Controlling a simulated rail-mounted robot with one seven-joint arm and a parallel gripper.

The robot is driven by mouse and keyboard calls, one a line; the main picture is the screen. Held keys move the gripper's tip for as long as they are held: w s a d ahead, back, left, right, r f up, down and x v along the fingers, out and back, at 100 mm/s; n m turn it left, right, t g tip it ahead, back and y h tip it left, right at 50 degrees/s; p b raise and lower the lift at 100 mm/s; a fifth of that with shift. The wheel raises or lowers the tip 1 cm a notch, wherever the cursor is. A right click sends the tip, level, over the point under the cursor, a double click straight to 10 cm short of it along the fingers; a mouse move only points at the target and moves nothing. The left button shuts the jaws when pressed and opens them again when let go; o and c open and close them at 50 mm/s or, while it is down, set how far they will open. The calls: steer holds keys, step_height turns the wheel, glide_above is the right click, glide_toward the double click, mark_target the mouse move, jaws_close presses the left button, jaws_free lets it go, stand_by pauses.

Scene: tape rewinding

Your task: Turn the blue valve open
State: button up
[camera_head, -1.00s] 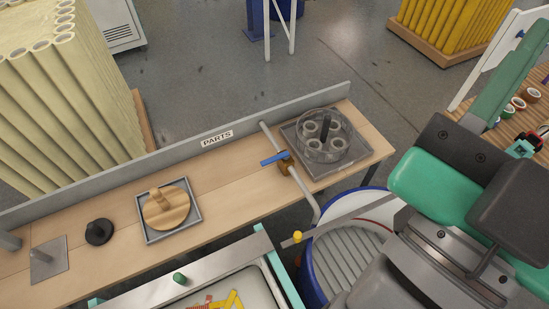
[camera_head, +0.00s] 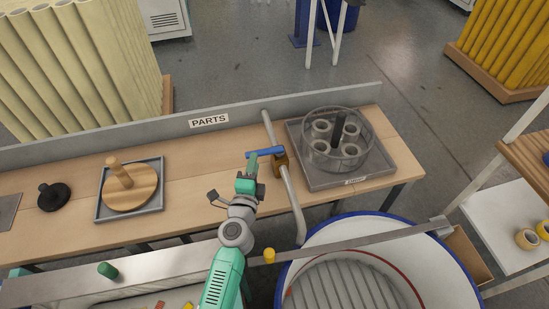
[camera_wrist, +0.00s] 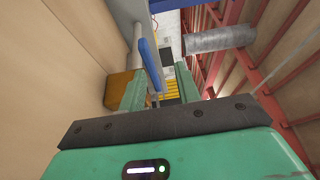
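The valve's blue handle (camera_head: 267,153) points left from its brass body (camera_head: 281,164) on a grey pipe (camera_head: 291,195), crosswise to the pipe. My gripper (camera_head: 250,160) is at the handle's free end, on the near side. In the wrist view, the blue handle (camera_wrist: 149,64) shows between the two green fingers of my gripper (camera_wrist: 160,78). The fingers are apart, with a gap beside the handle; contact is not clear. The brass body (camera_wrist: 118,88) is partly hidden behind the left finger.
A grey tray (camera_head: 302,165) with a clear round basket (camera_head: 365,150) stands right of the pipe. A wooden disc with a peg (camera_head: 130,190) sits in a tray to the left. A blue-rimmed round tub (camera_head: 300,262) is in front. The bench between disc and valve is clear.

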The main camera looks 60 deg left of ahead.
mark_target(256, 151)
steer(key=w+a+b, duration=0.1)
steer(key=a, duration=0.1)
steer(key=w+a+f+b, duration=0.1)
steer(key=a, duration=0.1)
steer(key=w+a, duration=0.2)
steer(key=shift+f+b, duration=0.35)
steer(key=shift+b, duration=0.05)
steer(key=shift+w+a+r, duration=0.1)
steer(key=shift+w+a, duration=0.1)
jaws_close()
